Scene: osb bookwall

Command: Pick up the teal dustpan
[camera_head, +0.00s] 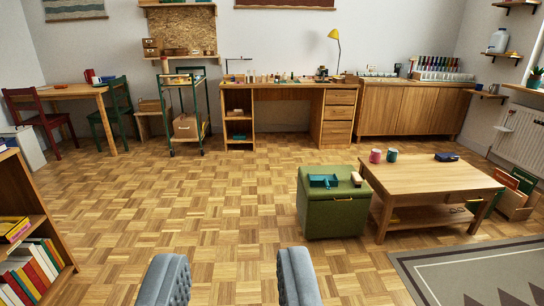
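The teal dustpan (323,181) lies on top of a green cabinet (334,217), right of the picture's middle. It looks like a small shallow tray. A small pinkish-brown object, perhaps a brush or block, lies beside it on the right. My gripper (229,280) shows at the bottom edge, with two grey padded fingers wide apart. It is open, with only bare floor seen between the fingers. The dustpan is well ahead of it and to the right, not touched.
A low wooden table (430,178) with two mugs stands right of the green cabinet. A grey patterned rug (470,275) lies at lower right. A bookshelf (28,215) stands at left. A desk (285,90) and trolley (185,112) line the back. The middle parquet floor is clear.

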